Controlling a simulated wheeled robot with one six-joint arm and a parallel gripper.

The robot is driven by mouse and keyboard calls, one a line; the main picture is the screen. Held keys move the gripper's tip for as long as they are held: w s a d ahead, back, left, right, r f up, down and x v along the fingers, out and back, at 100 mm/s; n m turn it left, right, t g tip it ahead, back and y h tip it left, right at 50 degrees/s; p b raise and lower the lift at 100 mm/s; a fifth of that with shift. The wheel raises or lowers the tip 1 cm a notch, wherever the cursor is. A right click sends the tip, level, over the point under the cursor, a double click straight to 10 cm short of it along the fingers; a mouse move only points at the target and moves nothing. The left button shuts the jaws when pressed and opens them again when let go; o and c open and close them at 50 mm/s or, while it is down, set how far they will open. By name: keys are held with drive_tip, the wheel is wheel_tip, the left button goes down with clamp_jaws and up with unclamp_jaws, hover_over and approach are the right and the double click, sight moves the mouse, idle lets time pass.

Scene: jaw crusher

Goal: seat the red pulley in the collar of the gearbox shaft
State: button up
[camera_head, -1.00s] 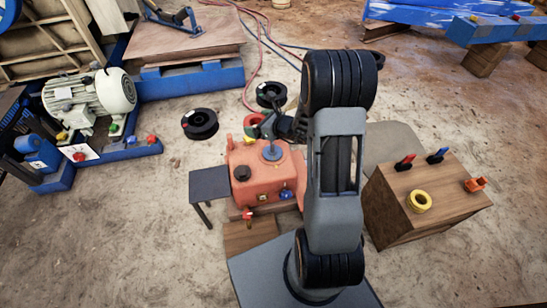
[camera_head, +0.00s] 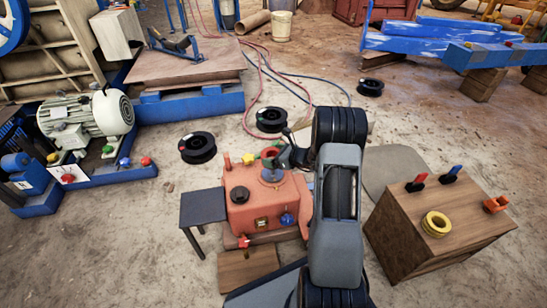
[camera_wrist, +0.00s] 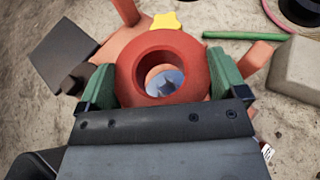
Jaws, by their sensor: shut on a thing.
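The red pulley (camera_wrist: 128,75) is a thick ring between the green finger pads of my gripper (camera_wrist: 163,75); it also shows partly in the head view (camera_head: 268,152). My gripper is shut on its outer sides. The orange-red gearbox (camera_head: 262,207) stands on the ground at the centre. A grey shaft with a collar (camera_head: 271,173) stands on its top, just below the pulley in the head view. Through the pulley's hole the wrist view shows a grey-blue round part, apparently the shaft or collar. The pulley looks above the collar; the exact gap cannot be told.
A yellow star-shaped knob (camera_wrist: 165,21) is close beside the pulley. A wooden box (camera_head: 440,225) with a yellow ring (camera_head: 436,224) and several handles stands at right. A small dark table (camera_head: 203,207) stands left of the gearbox. Black spools (camera_head: 197,148) lie behind.

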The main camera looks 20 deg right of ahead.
drive_tip(key=shift+w+f+b, duration=0.1)
drive_tip(key=shift+f+b, duration=1.4)
drive_tip(key=shift+f, duration=1.75)
drive_tip(key=shift+f, duration=0.1)
drive_tip(key=o, duration=1.3)
drive_tip(key=shift+f, duration=0.15)
